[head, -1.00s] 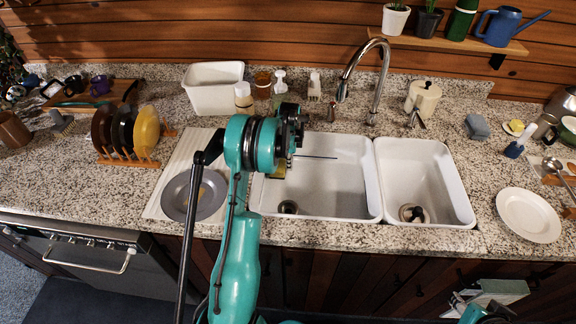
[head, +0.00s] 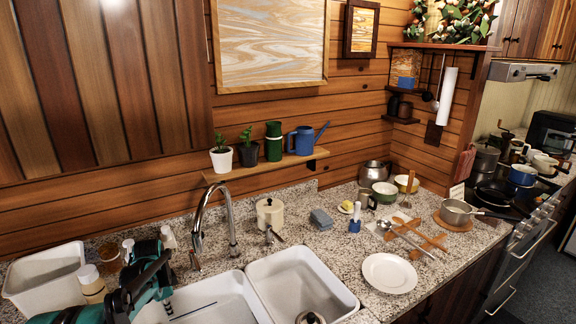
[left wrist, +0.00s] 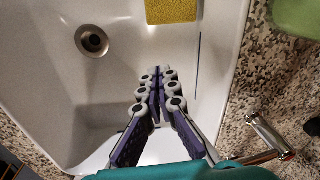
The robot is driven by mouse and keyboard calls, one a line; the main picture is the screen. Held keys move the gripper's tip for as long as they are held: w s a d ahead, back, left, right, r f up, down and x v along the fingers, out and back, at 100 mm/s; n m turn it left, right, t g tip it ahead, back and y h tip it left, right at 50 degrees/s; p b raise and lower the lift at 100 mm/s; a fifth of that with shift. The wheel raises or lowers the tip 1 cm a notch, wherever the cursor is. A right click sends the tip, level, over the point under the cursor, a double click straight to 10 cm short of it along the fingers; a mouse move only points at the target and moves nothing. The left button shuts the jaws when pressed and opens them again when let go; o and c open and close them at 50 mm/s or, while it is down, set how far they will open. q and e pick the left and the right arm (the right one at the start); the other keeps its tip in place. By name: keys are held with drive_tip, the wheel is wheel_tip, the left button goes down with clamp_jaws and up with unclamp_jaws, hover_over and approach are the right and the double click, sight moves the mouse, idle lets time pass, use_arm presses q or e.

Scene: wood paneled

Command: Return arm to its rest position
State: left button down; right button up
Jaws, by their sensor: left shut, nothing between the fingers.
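My left arm's teal and black wrist shows at the lower left of the head view, over the left sink basin (head: 228,298). In the left wrist view my left gripper (left wrist: 158,72) is shut and empty, its purple and grey fingers together above the white basin (left wrist: 60,85). The gripper's fingertips are hard to make out in the head view. My right gripper is not in view.
The curved faucet (head: 198,222) stands right of my left arm, and a white tub (head: 42,283) stands left. A yellow sponge (left wrist: 171,10) lies near the fingers. A plate (head: 389,273) and utensils sit right of the sinks.

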use_arm(q)
drive_tip(key=s+d+r+n+t+b, duration=0.1)
drive_tip(key=s+d+r+n+t, duration=0.15)
drive_tip(key=s+d+r, duration=0.45)
drive_tip(key=s+d+r+n+t, duration=0.2)
drive_tip(key=s+d+r+n, duration=0.25)
drive_tip(key=s+d, duration=0.45)
drive_tip(key=s+d+f+n+t, duration=0.1)
drive_tip(key=s+d+f+n, duration=0.1)
drive_tip(key=s, duration=0.6)
drive_tip(key=shift+d+f+n+t, duration=0.35)
drive_tip(key=shift+d+n, duration=0.15)
drive_tip(key=shift+d, duration=0.6)
drive_tip(key=shift+r, duration=0.1)
